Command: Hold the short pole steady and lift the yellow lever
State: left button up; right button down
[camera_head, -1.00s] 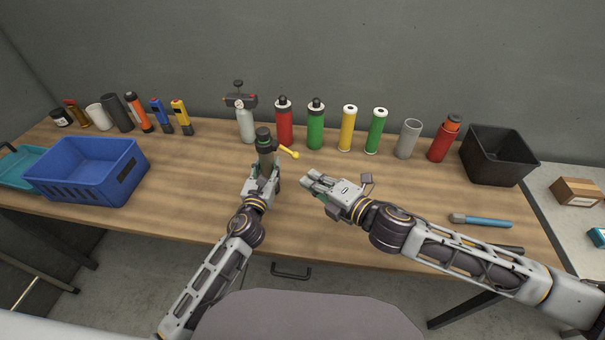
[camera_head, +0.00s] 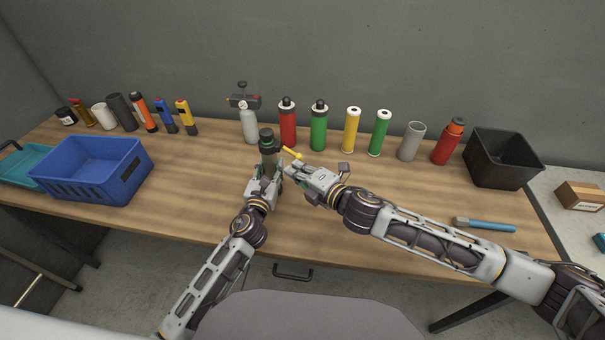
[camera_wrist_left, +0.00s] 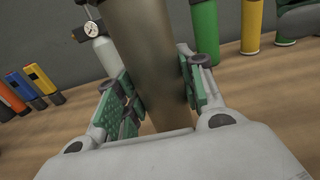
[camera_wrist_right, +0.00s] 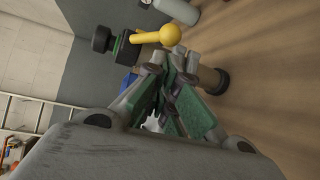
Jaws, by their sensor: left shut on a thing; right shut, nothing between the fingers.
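The short pole (camera_head: 267,142) stands upright on the table with a dark cap on top. In the left wrist view the pole (camera_wrist_left: 150,60) is a brownish cylinder between the fingers. My left gripper (camera_head: 264,178) is shut on it low down. The yellow lever (camera_head: 292,153) sticks out from the pole's upper part to the right and ends in a round knob. In the right wrist view the lever (camera_wrist_right: 158,36) lies just beyond the fingertips. My right gripper (camera_head: 290,170) is shut and empty, just below the knob; whether it touches the lever I cannot tell.
Several bottles and cylinders stand behind, including a red bottle (camera_head: 287,125) and a green bottle (camera_head: 319,128). A blue crate (camera_head: 90,185) is at left, a black bin (camera_head: 503,165) at right. A blue-handled tool (camera_head: 487,225) lies front right. The table's middle front is clear.

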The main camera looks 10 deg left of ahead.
jog(key=shift+x, duration=1.05)
jog(key=shift+w+d+r+n+g+h, duration=0.1)
jog(key=shift+d+r+n+g+h, duration=0.25)
jog(key=shift+h, duration=0.25)
jog(key=shift+d+r+n+g+h, duration=0.1)
jog(key=shift+r+n+g+h, duration=0.2)
jog(key=shift+n+h, duration=0.25)
dwell(1.1)
jog(key=h, duration=0.1)
jog(key=r+n+g+h, duration=0.1)
jog(key=h, duration=0.1)
jog(key=r+n+h, duration=0.1)
jog(key=h, duration=0.1)
jog(key=shift+d+r+g+h, duration=0.2)
jog(key=shift+d+g+h, duration=0.05)
jog(key=shift+d, duration=0.1)
dwell(0.5)
jog(key=shift+r, duration=0.25)
jog(key=shift+r, duration=0.5)
